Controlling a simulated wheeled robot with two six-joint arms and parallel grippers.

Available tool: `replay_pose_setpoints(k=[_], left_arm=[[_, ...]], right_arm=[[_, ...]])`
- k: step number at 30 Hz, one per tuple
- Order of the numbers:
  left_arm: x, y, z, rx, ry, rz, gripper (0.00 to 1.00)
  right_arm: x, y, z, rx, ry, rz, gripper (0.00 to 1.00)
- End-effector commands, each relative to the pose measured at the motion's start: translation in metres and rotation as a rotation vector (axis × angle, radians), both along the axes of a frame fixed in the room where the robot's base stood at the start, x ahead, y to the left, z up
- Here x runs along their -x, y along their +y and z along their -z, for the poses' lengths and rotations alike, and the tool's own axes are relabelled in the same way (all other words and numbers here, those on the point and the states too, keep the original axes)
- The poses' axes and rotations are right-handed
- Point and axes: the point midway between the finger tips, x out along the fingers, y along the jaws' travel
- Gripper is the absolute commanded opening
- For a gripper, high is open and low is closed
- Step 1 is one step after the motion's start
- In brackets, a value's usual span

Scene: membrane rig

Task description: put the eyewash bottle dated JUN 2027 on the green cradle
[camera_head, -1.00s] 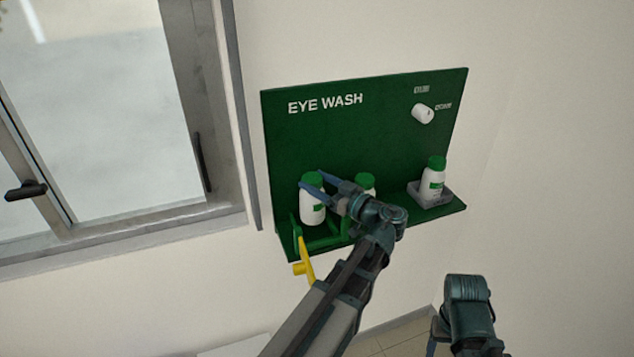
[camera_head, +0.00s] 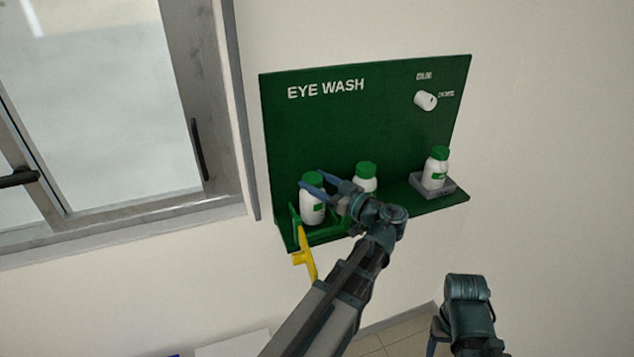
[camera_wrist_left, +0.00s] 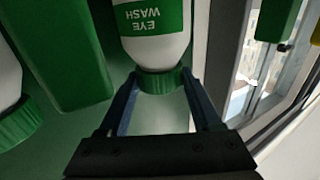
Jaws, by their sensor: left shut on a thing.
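My left gripper (camera_head: 311,184) is shut on the neck and green cap of a white eyewash bottle (camera_head: 312,210) at the left end of the green shelf. In the left wrist view the fingers lie either side of its cap, and the bottle (camera_wrist_left: 155,48) shows a green EYE WASH label; no date is legible. The bottle stands upright at the green cradle (camera_head: 326,238); whether it rests there I cannot tell. A second bottle (camera_head: 364,179) is behind my gripper, partly hidden. My right arm is at the lower right; its gripper (camera_head: 434,346) is cut off.
A third bottle (camera_head: 436,168) stands in a grey tray (camera_head: 452,188) at the shelf's right end. A yellow lever (camera_head: 304,256) hangs at the cradle's front left. A white knob (camera_head: 425,101) sits on the green board (camera_head: 350,130). The window (camera_head: 100,120) is at the left.

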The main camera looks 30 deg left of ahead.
Motion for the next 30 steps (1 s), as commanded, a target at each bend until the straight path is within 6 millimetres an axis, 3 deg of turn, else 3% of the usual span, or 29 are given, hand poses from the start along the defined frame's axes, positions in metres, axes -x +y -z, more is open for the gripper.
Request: replay_pose_setpoints(k=[9,10,15,30], left_arm=[[0.0000,0.0000,0.0025,-0.002,0.000,0.000,0.00],[0.0000,0.0000,0.0024,-0.002,0.000,0.000,0.67],[0.0000,0.0000,0.0022,-0.001,0.000,0.000,0.98],[0.0020,0.0000,0.0026,0.000,0.000,0.000,1.00]], right_arm=[[0.0000,0.0000,0.0029,0.000,0.000,0.000,0.65],[0.0000,0.0001,0.0027,0.000,0.000,0.000,0.65],[0.0000,0.0000,0.0023,0.000,0.000,0.000,0.65],[0.0000,-0.0001,0.0025,0.000,0.000,0.000,0.65]])
